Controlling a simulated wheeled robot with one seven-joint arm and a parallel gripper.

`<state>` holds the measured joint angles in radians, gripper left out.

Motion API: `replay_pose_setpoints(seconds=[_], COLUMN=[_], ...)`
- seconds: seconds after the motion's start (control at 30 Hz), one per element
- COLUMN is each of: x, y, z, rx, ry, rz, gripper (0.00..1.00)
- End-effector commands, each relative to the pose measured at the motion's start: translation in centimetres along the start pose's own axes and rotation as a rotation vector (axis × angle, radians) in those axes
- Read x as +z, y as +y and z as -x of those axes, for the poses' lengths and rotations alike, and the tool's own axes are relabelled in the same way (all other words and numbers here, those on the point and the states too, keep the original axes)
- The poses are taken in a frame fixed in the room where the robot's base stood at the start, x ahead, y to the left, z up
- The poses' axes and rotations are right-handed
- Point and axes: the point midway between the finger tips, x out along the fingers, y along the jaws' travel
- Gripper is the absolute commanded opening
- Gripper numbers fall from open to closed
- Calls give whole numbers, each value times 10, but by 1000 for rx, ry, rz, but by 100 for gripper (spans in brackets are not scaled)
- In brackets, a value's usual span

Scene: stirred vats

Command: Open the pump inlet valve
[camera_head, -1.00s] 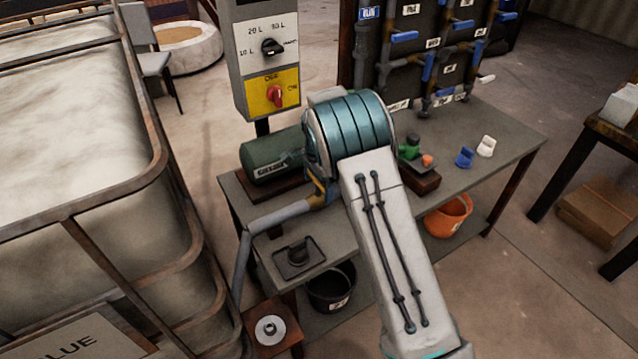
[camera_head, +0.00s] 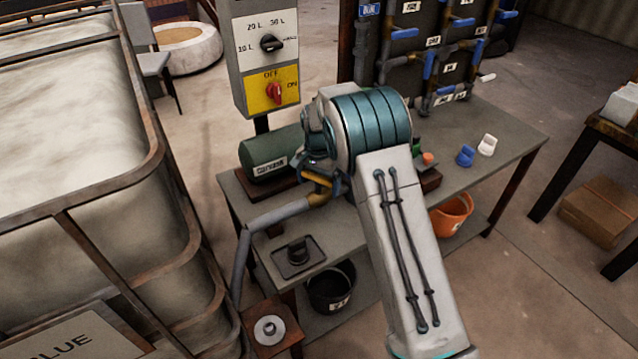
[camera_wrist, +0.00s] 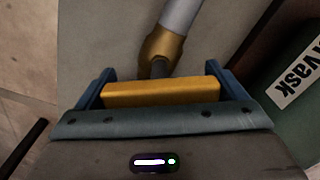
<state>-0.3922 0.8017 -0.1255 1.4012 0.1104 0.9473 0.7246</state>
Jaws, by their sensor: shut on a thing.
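The pump inlet valve has a brass body (camera_wrist: 165,47) on the grey inlet pipe (camera_wrist: 181,14). Its yellow lever handle (camera_wrist: 160,93) lies crosswise between the blue fingers of my gripper (camera_wrist: 163,90) in the wrist view. My gripper is shut on this handle. In the head view the brass valve body (camera_head: 318,196) sits at the end of the grey pipe (camera_head: 278,216), beside the green pump (camera_head: 270,152). My gripper (camera_head: 318,174) is just above the valve there, and my arm hides the area to its right.
A control box (camera_head: 268,65) with a red switch stands behind the pump. A caged tank (camera_head: 75,130) fills the left side. A blue cup-like piece (camera_head: 465,156) and a white one (camera_head: 487,145) stand on the table's right part, with a pipe panel (camera_head: 435,60) behind.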

Motion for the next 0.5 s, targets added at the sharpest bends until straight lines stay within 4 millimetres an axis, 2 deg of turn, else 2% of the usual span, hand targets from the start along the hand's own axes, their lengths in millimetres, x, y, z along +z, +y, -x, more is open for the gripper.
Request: replay_pose_setpoints(seconds=[0.5], x=[-2], y=[-2], z=[2], rx=[-7], ry=[7], rz=[491], gripper=[68])
